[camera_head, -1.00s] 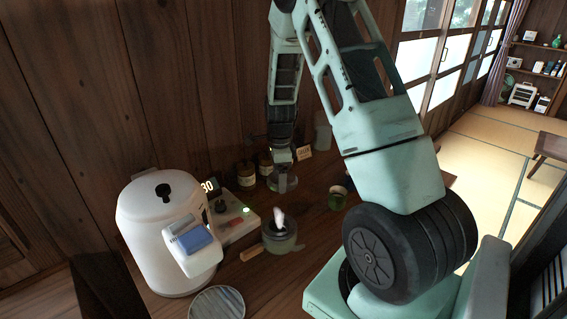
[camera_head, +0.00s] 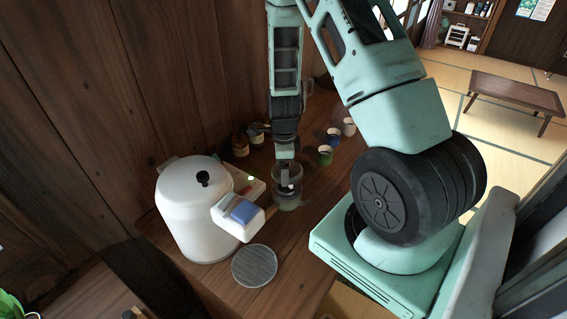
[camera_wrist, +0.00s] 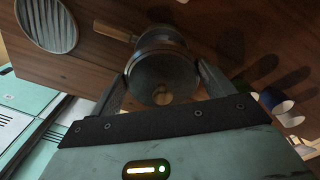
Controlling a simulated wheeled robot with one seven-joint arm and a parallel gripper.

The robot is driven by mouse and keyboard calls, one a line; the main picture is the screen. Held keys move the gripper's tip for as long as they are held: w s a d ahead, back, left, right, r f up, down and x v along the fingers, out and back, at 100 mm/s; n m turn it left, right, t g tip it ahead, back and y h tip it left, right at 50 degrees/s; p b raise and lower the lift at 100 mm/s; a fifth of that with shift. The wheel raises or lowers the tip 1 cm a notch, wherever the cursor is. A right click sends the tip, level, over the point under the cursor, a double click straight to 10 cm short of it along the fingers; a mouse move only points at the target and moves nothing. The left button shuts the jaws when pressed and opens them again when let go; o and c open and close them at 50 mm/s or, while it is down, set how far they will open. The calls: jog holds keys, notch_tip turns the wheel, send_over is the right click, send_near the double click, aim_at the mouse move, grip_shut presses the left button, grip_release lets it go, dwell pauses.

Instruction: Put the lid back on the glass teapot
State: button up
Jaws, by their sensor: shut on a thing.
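My gripper (camera_head: 287,168) points down over the dark wooden counter, shut on a round, clear-grey glass lid (camera_head: 286,175). In the wrist view, the lid (camera_wrist: 160,72) sits between the two fingers (camera_wrist: 163,92), with a small round wooden knob on it. The glass teapot (camera_head: 288,203) stands directly under the lid in the head view. In the wrist view, the teapot (camera_wrist: 158,38) shows behind the lid, with its wooden handle (camera_wrist: 115,31) pointing left. The lid hides most of the opening. I cannot tell whether lid and teapot touch.
A large white water pot (camera_head: 190,215) stands left of the teapot, close to a flat device (camera_head: 248,184). A round slatted tray (camera_head: 254,267) lies in front. Several cups (camera_head: 334,136) stand behind right. Small jars (camera_head: 240,145) stand by the wall.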

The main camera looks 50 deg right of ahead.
jog(key=shift+f+b, duration=2.05)
jog(key=shift+f, duration=0.7)
jog(key=shift+f, duration=0.15)
dwell(0.4)
jog(key=o, duration=0.9)
jog(key=shift+r+p, duration=3.05)
jog(key=shift+r, duration=0.5)
grip_shut()
